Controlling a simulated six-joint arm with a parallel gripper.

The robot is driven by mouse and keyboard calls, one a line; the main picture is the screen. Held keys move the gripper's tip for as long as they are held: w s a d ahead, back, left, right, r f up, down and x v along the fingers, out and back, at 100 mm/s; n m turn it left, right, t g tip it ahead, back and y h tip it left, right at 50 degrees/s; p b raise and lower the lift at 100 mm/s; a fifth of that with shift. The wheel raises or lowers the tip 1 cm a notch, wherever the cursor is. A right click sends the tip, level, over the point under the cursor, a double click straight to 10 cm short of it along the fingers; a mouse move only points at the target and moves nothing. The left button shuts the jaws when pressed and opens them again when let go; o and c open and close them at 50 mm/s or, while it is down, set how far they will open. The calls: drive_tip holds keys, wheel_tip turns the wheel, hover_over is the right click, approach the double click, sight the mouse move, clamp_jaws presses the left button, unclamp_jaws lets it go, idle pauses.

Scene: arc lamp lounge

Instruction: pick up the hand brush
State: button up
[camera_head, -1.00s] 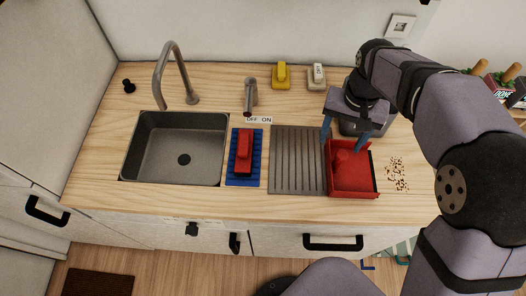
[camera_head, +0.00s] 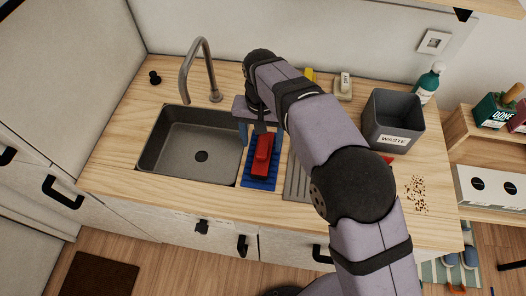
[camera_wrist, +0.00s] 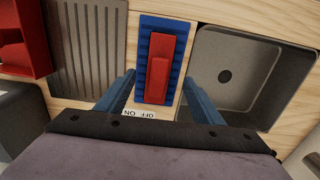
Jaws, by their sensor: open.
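The hand brush, a red block-like piece (camera_head: 262,156), lies on a blue ribbed mat (camera_head: 259,184) between the sink and the grey drainboard. In the wrist view the red brush (camera_wrist: 166,68) lies lengthwise on the blue mat (camera_wrist: 172,22), near the middle of the picture. My gripper (camera_head: 261,138) is above the back end of the mat. Its two blue fingers (camera_wrist: 158,80) are apart, one on either side of the mat in the wrist view, with nothing between them held. My arm hides part of the drainboard in the head view.
The sink (camera_head: 195,145) with its tall tap lies left of the mat. The ribbed drainboard (camera_wrist: 88,45) and a red dustpan (camera_wrist: 22,40) lie on the other side. A WASTE bin (camera_head: 393,122) stands at the back right, and brown crumbs (camera_head: 416,193) lie on the counter's right.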

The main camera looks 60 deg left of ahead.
sight(263, 147)
drive_tip(key=shift+w+d+f+p, duration=0.1)
drive_tip(key=shift+f+p, duration=0.6)
drive_tip(key=shift+f, duration=0.15)
drive_tip(key=shift+w+f+p, duration=0.1)
drive_tip(key=shift+f+p, duration=0.65)
drive_tip(key=shift+f, duration=1.1)
drive_tip(key=c, duration=1.2)
